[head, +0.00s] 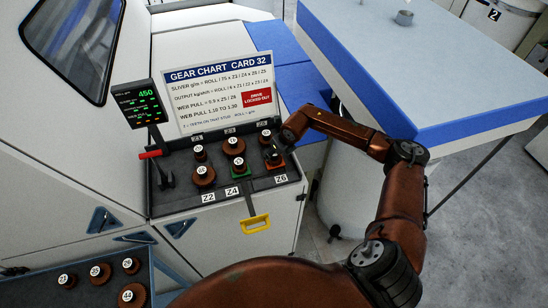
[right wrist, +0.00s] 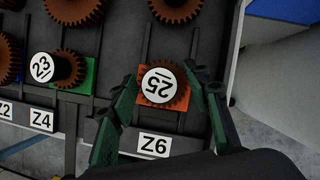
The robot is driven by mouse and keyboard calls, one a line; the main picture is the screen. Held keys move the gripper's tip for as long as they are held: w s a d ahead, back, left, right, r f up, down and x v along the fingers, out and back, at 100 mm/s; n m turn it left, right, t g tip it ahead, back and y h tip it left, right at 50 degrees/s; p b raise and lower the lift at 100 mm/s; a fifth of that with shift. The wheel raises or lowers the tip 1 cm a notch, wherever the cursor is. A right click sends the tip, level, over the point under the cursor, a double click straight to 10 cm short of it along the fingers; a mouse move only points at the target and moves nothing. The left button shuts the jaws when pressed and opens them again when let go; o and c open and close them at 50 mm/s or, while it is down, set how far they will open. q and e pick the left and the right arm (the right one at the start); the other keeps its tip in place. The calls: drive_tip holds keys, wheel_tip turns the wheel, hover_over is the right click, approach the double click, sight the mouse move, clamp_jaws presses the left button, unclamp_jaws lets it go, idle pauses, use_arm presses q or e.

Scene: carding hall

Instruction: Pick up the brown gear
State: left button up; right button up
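Several brown gears with white number discs sit on the dark panel. The brown gear marked 25 (right wrist: 162,86) sits on an orange square above the Z6 label in the right wrist view. My right gripper (right wrist: 166,78) is open around it, with one dark green finger on each side; whether either finger touches the teeth is unclear. In the head view my right gripper (head: 274,153) covers most of this gear at the panel's right end. A brown gear marked 23 (right wrist: 68,69) sits on a green square to its left. My left gripper is not in view.
The gear chart sign (head: 220,98) stands behind the panel (head: 160,204), with a small screen (head: 138,102) and red-handled lever (head: 150,155) at left. A yellow handle (head: 255,224) hangs in front. More gears lie in a tray (head: 82,264) at lower left. A blue-edged table (head: 450,60) is at right.

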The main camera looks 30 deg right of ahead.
drive_tip(key=shift+w, duration=0.1)
clamp_jaws()
drive_tip(key=shift+r, duration=0.15)
